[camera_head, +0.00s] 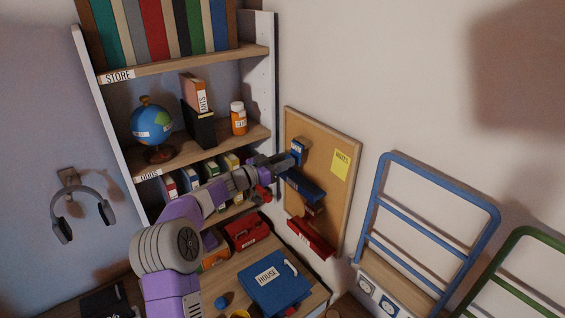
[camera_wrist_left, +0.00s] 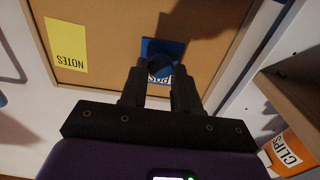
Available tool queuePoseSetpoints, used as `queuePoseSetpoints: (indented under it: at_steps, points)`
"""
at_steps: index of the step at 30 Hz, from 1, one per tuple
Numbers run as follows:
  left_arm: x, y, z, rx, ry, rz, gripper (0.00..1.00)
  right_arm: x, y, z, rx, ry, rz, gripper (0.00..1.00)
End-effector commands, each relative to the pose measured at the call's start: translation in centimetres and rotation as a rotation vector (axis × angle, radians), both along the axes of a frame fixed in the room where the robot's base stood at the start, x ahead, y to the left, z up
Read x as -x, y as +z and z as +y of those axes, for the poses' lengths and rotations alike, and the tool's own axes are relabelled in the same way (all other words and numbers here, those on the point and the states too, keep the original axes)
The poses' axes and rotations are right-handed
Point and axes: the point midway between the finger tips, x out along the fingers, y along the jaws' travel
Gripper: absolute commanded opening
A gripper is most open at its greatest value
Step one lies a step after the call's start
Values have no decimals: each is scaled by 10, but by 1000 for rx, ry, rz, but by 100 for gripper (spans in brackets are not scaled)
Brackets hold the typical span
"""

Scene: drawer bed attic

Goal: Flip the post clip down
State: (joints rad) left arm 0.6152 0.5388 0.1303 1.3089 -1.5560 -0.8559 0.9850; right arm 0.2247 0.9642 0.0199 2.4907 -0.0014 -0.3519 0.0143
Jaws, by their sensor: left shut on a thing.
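The blue post clip (camera_head: 298,148) is on the cork board, with a white label on its face. In the left wrist view the blue clip (camera_wrist_left: 176,49) shows its label upside down, partly hidden by my fingers. A blue bar-shaped part (camera_head: 305,186) juts out just below it in the head view. My left gripper (camera_head: 287,160) is at the clip, its two dark fingers shut on a blue part of it. In the wrist view the fingertips (camera_wrist_left: 158,68) overlap the clip, so the exact contact is hidden. My right gripper is not in view.
The cork board (camera_head: 340,130) also carries a yellow note (camera_head: 340,164) and a red labelled clip (camera_head: 309,239) lower down. A shelf unit (camera_head: 190,62) stands left of it. Below is a desk with a blue HOUSE box (camera_head: 275,287).

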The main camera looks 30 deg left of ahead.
Motion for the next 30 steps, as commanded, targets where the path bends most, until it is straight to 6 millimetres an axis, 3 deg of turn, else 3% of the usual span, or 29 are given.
queuePoseSetpoints:
  at_steps: [9,21,22,26,30]
  points:
    - [-7,-12,-3,60,-2,-144,1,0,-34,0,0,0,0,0]
    - [-8,-10,-4,69,-1,-165,1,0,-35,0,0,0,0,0]
    - [-8,-10,-4,69,-1,-165,36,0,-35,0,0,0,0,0]
    - [-8,-10,-4,69,-2,-165,55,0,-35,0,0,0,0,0]
    - [-8,-10,-3,69,-1,-165,55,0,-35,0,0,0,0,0]
